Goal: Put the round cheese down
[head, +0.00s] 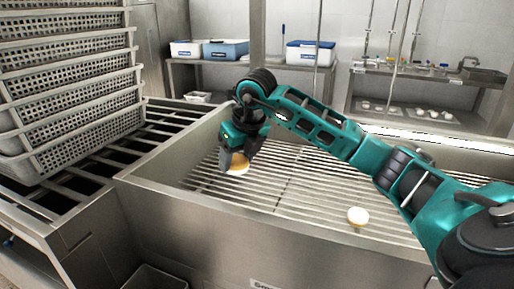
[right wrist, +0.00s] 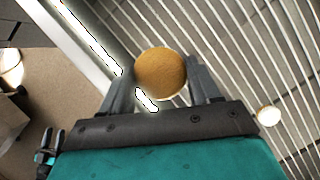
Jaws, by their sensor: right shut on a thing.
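The round cheese (head: 239,168) is a small disc with an orange-tan top, at the left part of the slatted metal rack (head: 300,185). My right gripper (head: 236,160) is shut on it from above. In the right wrist view the cheese (right wrist: 161,73) sits between the two fingers of my right gripper (right wrist: 163,85). Whether the cheese touches the slats or hangs just above them I cannot tell.
A second, pale round cheese (head: 358,216) lies on the rack to the right. Stacked perforated baskets (head: 70,80) stand at the left. The basin's raised metal wall (head: 170,150) borders the rack. Much of the rack's middle is free.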

